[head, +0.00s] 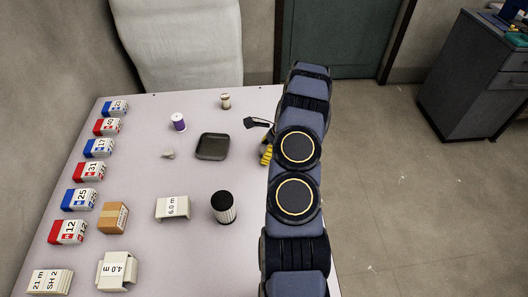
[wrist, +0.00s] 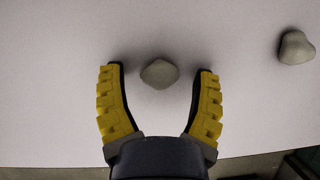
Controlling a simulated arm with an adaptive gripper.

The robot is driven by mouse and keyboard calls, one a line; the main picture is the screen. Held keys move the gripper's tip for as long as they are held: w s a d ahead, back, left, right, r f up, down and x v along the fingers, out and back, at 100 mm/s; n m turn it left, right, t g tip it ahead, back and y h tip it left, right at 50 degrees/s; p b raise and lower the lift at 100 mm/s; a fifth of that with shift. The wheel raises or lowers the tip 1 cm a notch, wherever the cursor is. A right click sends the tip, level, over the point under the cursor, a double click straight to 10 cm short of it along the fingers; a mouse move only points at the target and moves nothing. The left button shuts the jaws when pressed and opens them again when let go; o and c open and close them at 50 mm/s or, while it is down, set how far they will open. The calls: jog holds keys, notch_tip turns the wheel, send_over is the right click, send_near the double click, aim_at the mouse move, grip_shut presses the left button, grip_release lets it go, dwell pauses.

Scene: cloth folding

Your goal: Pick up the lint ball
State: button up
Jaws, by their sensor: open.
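In the wrist view a small pale grey rounded lump (wrist: 159,75), which looks like the lint ball, lies on the table between the fingers of my gripper (wrist: 160,70). My gripper is open, with one yellow finger on each side of the lump and a gap to both. A second pale lump (wrist: 296,47) lies apart, to the right; I cannot tell for certain which is lint. In the head view only part of the yellow fingers (head: 266,155) shows beside my arm, near the table's right side. The lump between them is hidden there.
The table (head: 190,190) also holds a dark tray (head: 212,146), a pale lump (head: 168,153), a purple-labelled spool (head: 178,122), a black-topped cylinder (head: 223,207), a cardboard box (head: 113,217) and a dark-headed object (head: 257,122). Numbered blocks line the left side. The table edge is close below my gripper in the wrist view.

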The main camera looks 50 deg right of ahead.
jog(key=c, duration=0.8)
jog(key=shift+o, duration=0.2)
